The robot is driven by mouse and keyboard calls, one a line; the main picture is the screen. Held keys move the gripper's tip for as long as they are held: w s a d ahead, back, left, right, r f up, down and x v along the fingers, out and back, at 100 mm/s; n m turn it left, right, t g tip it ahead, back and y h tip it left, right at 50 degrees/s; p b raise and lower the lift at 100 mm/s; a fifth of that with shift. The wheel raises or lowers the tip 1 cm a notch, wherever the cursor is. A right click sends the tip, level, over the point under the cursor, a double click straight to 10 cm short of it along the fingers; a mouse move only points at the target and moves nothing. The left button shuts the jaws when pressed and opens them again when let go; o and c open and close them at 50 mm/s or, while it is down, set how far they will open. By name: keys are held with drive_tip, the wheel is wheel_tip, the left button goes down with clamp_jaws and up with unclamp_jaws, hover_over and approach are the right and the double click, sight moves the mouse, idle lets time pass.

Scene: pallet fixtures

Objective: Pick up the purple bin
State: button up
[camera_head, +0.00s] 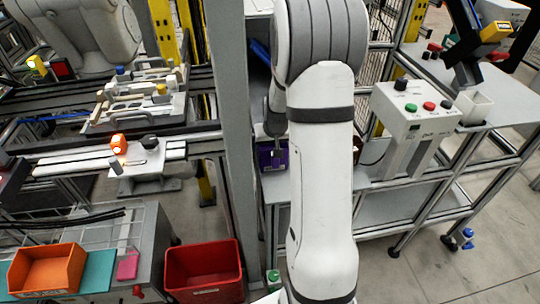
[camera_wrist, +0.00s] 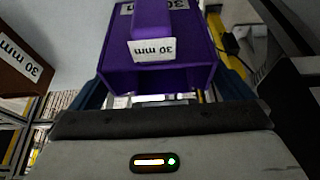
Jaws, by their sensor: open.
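The purple bin (camera_head: 268,160) sits in the head view just left of my arm, partly hidden by my gripper and arm. In the wrist view the purple bin (camera_wrist: 185,75) fills the upper middle, with white "30 mm" labels that read upside down. My gripper (camera_head: 275,142) is at the bin in the head view. In the wrist view the blue fingers of my gripper (camera_wrist: 162,93) are spread apart, one near each side of the bin. The gripper is open. I cannot tell whether either finger touches the bin.
A grey post (camera_head: 232,130) stands close left of the bin. A brown bin (camera_wrist: 22,70) with a "30 mm" label is at left in the wrist view. A control box (camera_head: 415,112) with buttons stands right of my arm. A red crate (camera_head: 203,272) is at lower left.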

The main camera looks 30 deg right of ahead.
drive_tip(key=shift+x, duration=0.9)
drive_tip(key=shift+w+r, duration=0.1)
drive_tip(key=shift+c, duration=0.2)
drive_tip(key=c, duration=1)
